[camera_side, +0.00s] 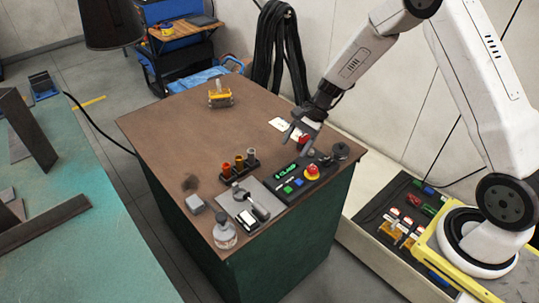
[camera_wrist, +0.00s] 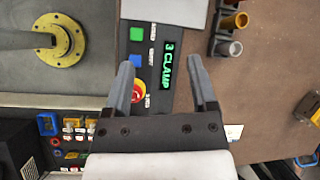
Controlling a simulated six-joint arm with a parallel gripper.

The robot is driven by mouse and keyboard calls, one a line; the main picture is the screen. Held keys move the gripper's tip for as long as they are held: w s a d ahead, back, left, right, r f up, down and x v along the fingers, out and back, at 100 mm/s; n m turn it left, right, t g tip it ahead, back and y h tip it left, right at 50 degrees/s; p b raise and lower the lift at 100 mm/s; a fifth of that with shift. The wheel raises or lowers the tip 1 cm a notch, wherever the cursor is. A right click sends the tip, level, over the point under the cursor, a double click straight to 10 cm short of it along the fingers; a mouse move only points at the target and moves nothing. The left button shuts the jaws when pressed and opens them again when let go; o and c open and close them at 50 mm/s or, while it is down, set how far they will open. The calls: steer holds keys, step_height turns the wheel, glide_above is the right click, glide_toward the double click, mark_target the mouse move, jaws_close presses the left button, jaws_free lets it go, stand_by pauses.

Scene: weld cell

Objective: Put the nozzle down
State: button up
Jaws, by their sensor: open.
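A dark rack (camera_side: 241,172) on the brown bench top holds three short nozzle-like tubes: an orange one (camera_side: 226,170), a yellow-orange one (camera_side: 239,161) and a grey one (camera_side: 251,155). The grey tube (camera_wrist: 229,48) stands in the rack at the upper right of the wrist view. My gripper (camera_side: 297,137) is above the bench, behind the control panel and to the right of the rack in the side view. In the wrist view my gripper (camera_wrist: 161,68) has its two fingers wide apart, with nothing held between them. The panel and bare bench show below the fingers.
The control panel (camera_side: 297,185) has a green display and a red-and-yellow button (camera_side: 312,171). A yellow device (camera_side: 220,96) stands at the back. The bench's middle is clear.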

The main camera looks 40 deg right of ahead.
steer(key=s+r+n+t+h, duration=0.1)
steer(key=s+r+n+h, duration=0.2)
steer(key=s+n, duration=0.4)
steer(key=s+a+r+n+h, duration=0.1)
steer(key=s+r+n+h, duration=0.3)
steer(key=s+n, duration=0.3)
steer(key=shift+s+a+r+n+t, duration=0.25)
steer(key=shift+s+r+n+t, duration=0.25)
steer(key=shift+s, duration=1.1)
